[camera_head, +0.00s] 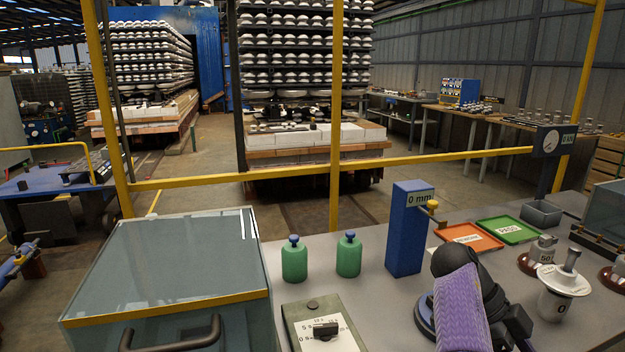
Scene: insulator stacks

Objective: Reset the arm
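Neither of my grippers shows in the head view; no fingers can be seen. A black rounded form with a purple textured cover (462,309) rises from the lower edge, right of centre, over the grey table (385,318). I cannot tell whether it is part of my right arm. My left arm is not in view.
A glass-sided box (185,262) with a black handle stands at left. A yellow rail (240,178) runs behind.

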